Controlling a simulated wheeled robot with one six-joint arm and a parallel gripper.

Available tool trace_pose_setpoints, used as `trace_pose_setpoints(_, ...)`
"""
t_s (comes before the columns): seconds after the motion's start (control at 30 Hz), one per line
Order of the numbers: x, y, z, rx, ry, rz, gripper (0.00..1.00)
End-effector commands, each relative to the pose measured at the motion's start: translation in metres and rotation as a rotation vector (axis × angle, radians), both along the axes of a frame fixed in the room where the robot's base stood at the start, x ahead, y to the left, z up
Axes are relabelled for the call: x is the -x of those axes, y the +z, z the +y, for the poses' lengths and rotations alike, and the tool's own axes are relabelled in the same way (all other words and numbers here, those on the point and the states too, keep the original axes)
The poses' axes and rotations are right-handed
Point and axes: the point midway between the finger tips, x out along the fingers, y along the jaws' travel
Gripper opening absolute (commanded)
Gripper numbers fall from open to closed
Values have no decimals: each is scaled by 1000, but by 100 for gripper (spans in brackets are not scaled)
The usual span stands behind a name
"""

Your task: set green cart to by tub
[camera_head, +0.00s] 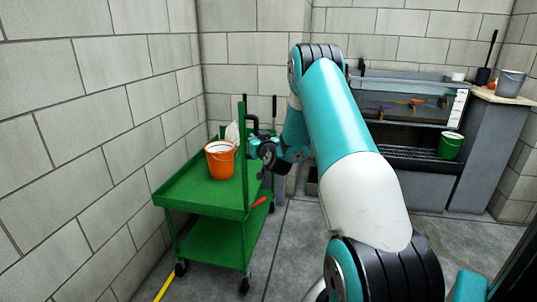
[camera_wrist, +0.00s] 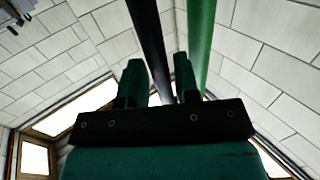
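The green cart (camera_head: 190,190) stands along the left wall, with an upper tray, a lower shelf and dark casters. A green post (camera_head: 245,150) rises at its right corner, with a black handle bar (camera_head: 252,124) beside it. My gripper (camera_head: 256,148) is at this handle end. In the wrist view my gripper's two fingers (camera_wrist: 160,80) stand apart, with a dark bar (camera_wrist: 150,35) running between or behind them; contact is unclear. The green post (camera_wrist: 199,40) passes to their right. A grey tub-like unit (camera_head: 405,185) stands at the back right, partly hidden by my arm.
An orange bucket (camera_head: 220,160) sits on the cart's upper tray. A green bucket (camera_head: 450,146) is on the grey unit's rack. A grey bucket (camera_head: 510,84) stands on the right counter (camera_head: 500,98). Bare concrete floor (camera_head: 290,250) lies right of the cart; a yellow strip (camera_head: 165,286) lies near its front.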

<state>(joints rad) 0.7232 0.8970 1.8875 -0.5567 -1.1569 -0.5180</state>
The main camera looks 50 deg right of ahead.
Motion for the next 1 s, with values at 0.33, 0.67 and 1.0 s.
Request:
trace_pose_setpoints(0.33, 67, -9, 34, 1, -5, -3, 29)
trace_pose_setpoints(0.67, 113, -5, 61, 2, -4, -3, 29)
trace_pose_setpoints(1.0, 126, 0, 69, 1, -2, -3, 29)
